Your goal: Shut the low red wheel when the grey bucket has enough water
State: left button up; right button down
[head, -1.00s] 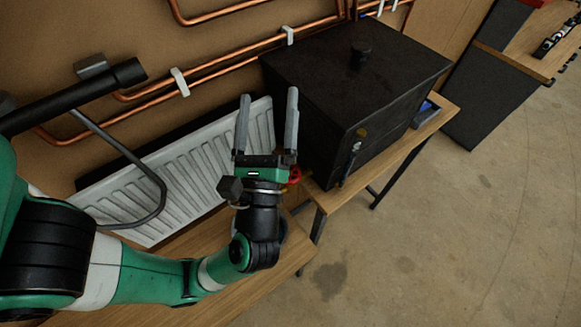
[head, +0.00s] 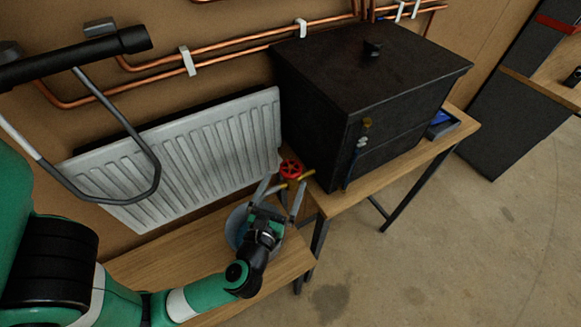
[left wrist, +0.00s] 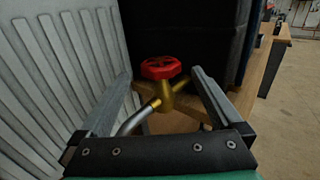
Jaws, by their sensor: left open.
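The red wheel (head: 290,169) sits on a brass valve low beside the radiator's right end. It also shows in the left wrist view (left wrist: 160,68), on top of the brass valve body (left wrist: 168,97). My left gripper (head: 279,192) is open, its two fingers pointing toward the wheel with the valve between them in the wrist view; it is apart from the wheel. The grey bucket (head: 234,228) stands on the low wooden bench under my left gripper, which hides much of it. A little blue shows inside, but the water level cannot be told. My right gripper is not in view.
The white radiator (head: 190,150) stands behind the bench (head: 150,262). A black box (head: 370,70) on a wooden table stands just right of the wheel. Copper pipes (head: 235,53) run along the wall above. The floor at right is clear.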

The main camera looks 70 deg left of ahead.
aim_at(287, 178)
pick_arm(q)
jog(key=x, duration=0.5)
jog(key=shift+w+a, duration=0.25)
